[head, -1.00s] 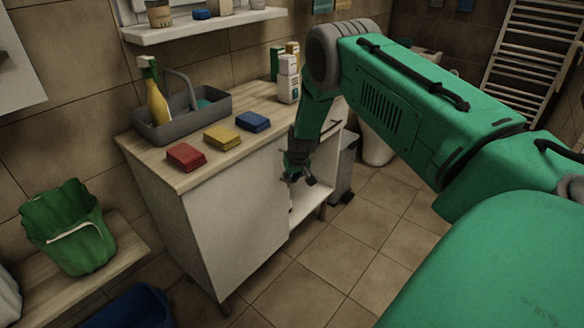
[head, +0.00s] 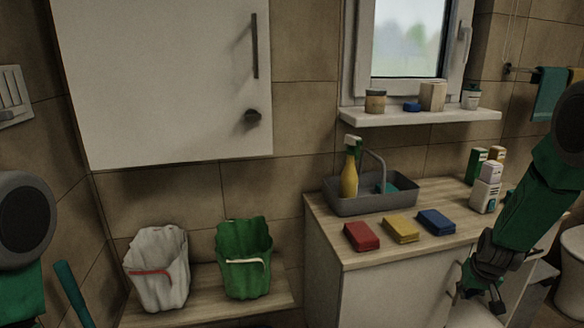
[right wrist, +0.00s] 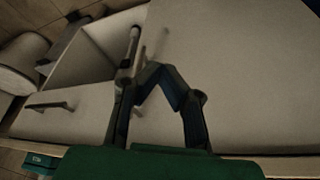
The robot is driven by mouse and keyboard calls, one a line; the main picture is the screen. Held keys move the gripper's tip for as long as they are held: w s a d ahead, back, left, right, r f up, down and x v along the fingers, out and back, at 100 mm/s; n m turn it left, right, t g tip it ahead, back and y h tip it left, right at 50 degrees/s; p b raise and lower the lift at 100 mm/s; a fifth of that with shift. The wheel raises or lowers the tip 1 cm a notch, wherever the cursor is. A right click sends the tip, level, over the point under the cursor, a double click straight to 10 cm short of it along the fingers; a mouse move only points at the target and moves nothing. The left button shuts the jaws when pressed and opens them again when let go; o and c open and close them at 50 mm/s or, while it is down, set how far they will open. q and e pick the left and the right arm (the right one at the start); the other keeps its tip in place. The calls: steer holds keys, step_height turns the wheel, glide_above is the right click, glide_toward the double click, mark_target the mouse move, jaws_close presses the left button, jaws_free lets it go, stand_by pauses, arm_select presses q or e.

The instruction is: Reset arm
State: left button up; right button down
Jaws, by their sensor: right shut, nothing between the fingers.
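My right gripper (head: 478,292) hangs in front of the white base cabinet (head: 385,292), at the right of the head view. In the right wrist view its fingers (right wrist: 157,78) are shut with nothing between them. A bar handle (right wrist: 130,47) on the cabinet front shows just beyond the fingers, and an open dark compartment (right wrist: 88,62) lies to their left. I cannot tell whether the fingers touch the handle. Part of my left arm shows at the left edge of the head view, but its gripper is out of view.
On the counter (head: 320,218) are a grey caddy (head: 380,206) with a yellow bottle (head: 349,178), red (head: 361,237), yellow (head: 401,229) and blue (head: 436,222) sponges, and cartons (head: 487,188). White (head: 158,270) and green bins (head: 244,262) stand lower left. A wall cabinet (head: 170,75) hangs above.

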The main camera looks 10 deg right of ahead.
steer(key=s+a+f+n+g, duration=0.1)
steer(key=s+a+f+n, duration=0.1)
steer(key=s+a+f, duration=0.5)
steer(key=s+a+f+n+g, duration=0.1)
steer(key=s+a+f, duration=0.1)
steer(key=s+a, duration=0.8)
steer(key=s+a+n, duration=0.1)
steer(key=s+a, duration=0.1)
steer(key=s, duration=0.3)
steer(key=s+a+y, duration=0.1)
steer(key=s+a, duration=0.2)
steer(key=s, duration=0.3)
steer(key=s+a+n+g, duration=0.1)
steer(key=s+a, duration=0.1)
steer(key=s, duration=0.3)
steer(key=shift+s+a+n+y, duration=0.25)
steer(key=shift+s+n+y, duration=0.05)
steer(key=shift+s+y, duration=0.1)
steer(key=shift+a+r, duration=0.1)
